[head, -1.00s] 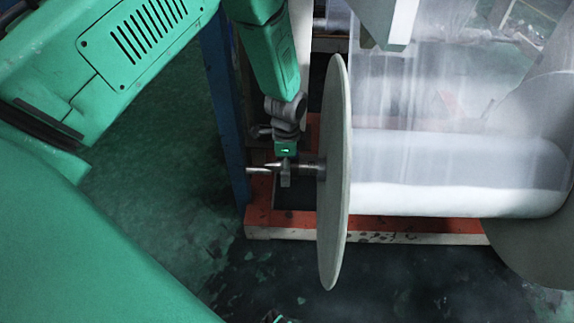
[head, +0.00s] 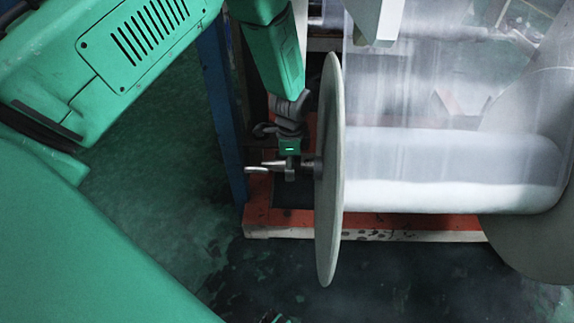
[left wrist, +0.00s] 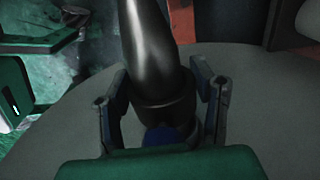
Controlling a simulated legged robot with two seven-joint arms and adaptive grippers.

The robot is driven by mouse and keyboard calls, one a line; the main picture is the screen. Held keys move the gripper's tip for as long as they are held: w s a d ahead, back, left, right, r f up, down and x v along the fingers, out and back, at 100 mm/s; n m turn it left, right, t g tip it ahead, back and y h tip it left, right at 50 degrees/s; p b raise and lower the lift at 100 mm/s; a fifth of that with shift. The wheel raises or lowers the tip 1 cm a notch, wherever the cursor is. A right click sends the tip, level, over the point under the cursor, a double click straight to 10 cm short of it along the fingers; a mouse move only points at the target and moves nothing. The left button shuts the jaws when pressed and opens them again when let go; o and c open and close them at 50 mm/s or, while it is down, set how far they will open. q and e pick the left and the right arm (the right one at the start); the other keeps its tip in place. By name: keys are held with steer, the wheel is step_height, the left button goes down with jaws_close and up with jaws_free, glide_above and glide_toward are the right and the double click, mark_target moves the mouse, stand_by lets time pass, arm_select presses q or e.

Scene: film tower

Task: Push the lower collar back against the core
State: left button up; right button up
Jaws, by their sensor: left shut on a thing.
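The lower collar (left wrist: 165,98) is a dark ring around a dark shaft (left wrist: 150,45), between the two fingers in the left wrist view. My left gripper (head: 290,172) is shut on it, on the left side of the big grey disc (head: 329,215). The disc stands upright in the head view and its face fills the background in the left wrist view (left wrist: 258,120). A short gap remains between my gripper and the disc. The white film roll (head: 450,172) lies right of the disc. The core inside it is hidden. My right gripper is not visible.
A blue post (head: 222,110) stands left of the gripper. An orange-red base frame (head: 400,224) runs under the roll. A second grey disc (head: 520,245) is at the right.

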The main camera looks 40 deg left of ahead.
mark_target(305, 160)
arm_select(q)
steer(key=shift+w+d, duration=0.2)
steer(key=shift+d, duration=0.1)
steer(key=shift+w+d, duration=0.15)
steer(key=shift+w+d, duration=0.3)
steer(key=shift+d, duration=0.2)
steer(key=shift+w+d, duration=0.3)
steer(key=shift+d, duration=0.2)
steer(key=shift+w+d, duration=0.1)
steer(key=shift+d, duration=0.05)
steer(key=o, duration=1.6)
steer(key=shift+f, duration=0.1)
